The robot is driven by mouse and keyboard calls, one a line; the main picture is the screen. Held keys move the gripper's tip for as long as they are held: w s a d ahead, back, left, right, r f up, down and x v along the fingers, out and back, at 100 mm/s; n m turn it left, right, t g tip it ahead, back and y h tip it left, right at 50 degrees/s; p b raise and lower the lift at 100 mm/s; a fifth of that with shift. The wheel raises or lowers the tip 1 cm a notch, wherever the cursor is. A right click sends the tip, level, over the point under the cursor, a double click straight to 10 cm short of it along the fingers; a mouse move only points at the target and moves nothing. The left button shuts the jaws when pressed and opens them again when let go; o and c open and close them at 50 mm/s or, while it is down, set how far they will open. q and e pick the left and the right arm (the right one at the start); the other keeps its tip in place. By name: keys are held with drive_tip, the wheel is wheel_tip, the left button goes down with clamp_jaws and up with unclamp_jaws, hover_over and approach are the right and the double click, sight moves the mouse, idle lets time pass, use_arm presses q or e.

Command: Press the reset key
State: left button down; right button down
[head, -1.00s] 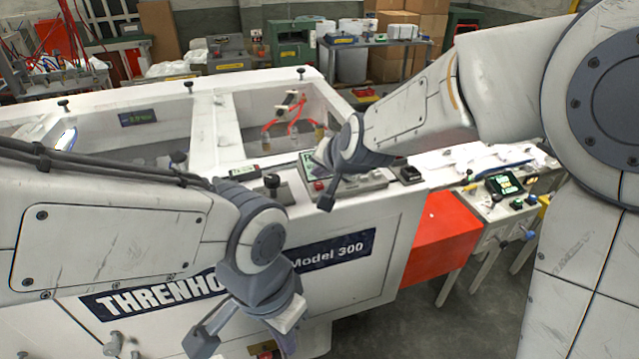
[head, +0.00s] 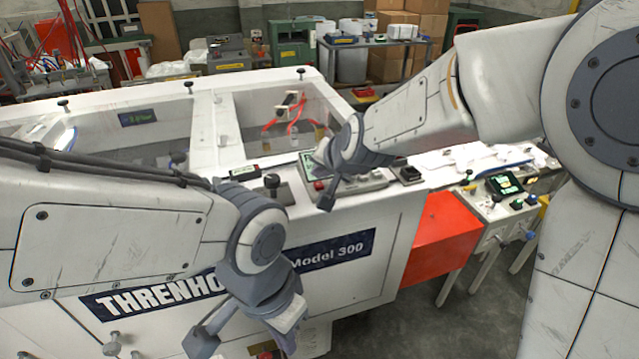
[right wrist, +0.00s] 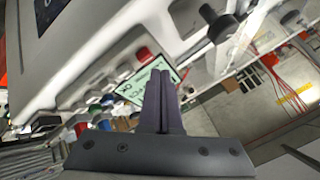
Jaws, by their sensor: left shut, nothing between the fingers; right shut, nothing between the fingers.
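A grey control panel (head: 362,182) sits on the near top edge of the white machine, with a round red button (head: 319,185) at its left. In the right wrist view its lit green-and-white screen (right wrist: 130,90) lies beside and partly behind my fingers, and the red button (right wrist: 143,54) is just above them. I cannot tell which control is the reset key. My left gripper (head: 203,343) is shut and empty, low in front of the machine.
A red box (head: 442,238) and a second console with a green screen (head: 505,183) stand further right. The floor (head: 400,325) at lower right is clear.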

drive_tip(key=shift+f+b, duration=0.4)
drive_tip(key=shift+b, duration=0.05)
drive_tip(key=shift+f+b, duration=0.45)
idle(0.6)
drive_tip(key=shift+r, duration=0.15)
drive_tip(key=shift+r+p, duration=0.7)
drive_tip(key=shift+p, duration=0.2)
drive_tip(key=shift+r, duration=0.1)
wheel_tip(320, 180, up, 5)
drive_tip(key=p, duration=0.5)
